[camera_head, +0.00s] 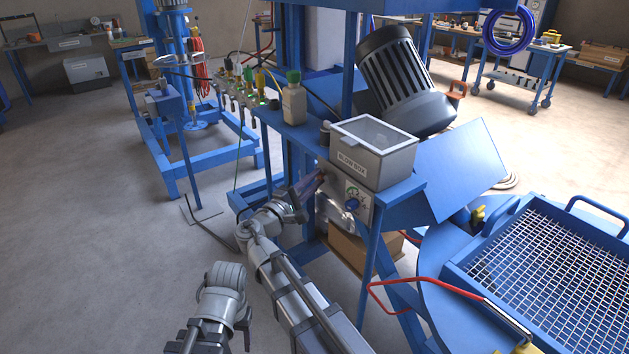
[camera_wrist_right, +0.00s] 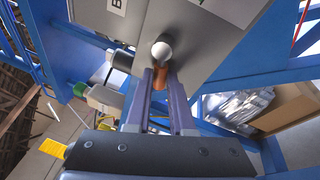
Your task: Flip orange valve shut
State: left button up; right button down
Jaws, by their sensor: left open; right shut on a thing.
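The orange valve handle (camera_wrist_right: 161,68) shows in the right wrist view as a short orange lever below a pale round knob (camera_wrist_right: 161,50), on the underside of a grey box. My right gripper (camera_wrist_right: 160,80) has its two fingers close on either side of the lever and is shut on it. In the head view, my right gripper (camera_head: 315,184) reaches the left side of the grey panel under the blow box; the valve is mostly hidden there. My left arm (camera_head: 222,290) shows at the bottom, but its fingers are not visible.
A white bottle with a green cap (camera_head: 294,100) stands behind. A cardboard box (camera_head: 350,250) sits below. A blue grated table (camera_head: 560,270) is at right; the left floor is open.

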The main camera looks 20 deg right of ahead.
jog(key=shift+r+m+h+b, duration=0.2)
jog(key=shift+r+m+h, duration=0.1)
jog(key=shift+m, duration=0.6)
jog(key=shift+r+m+h+b, duration=0.15)
jog(key=shift+m+h, duration=0.15)
jog(key=shift+m, duration=0.6)
jog(key=c, duration=1.1)
grip_release()
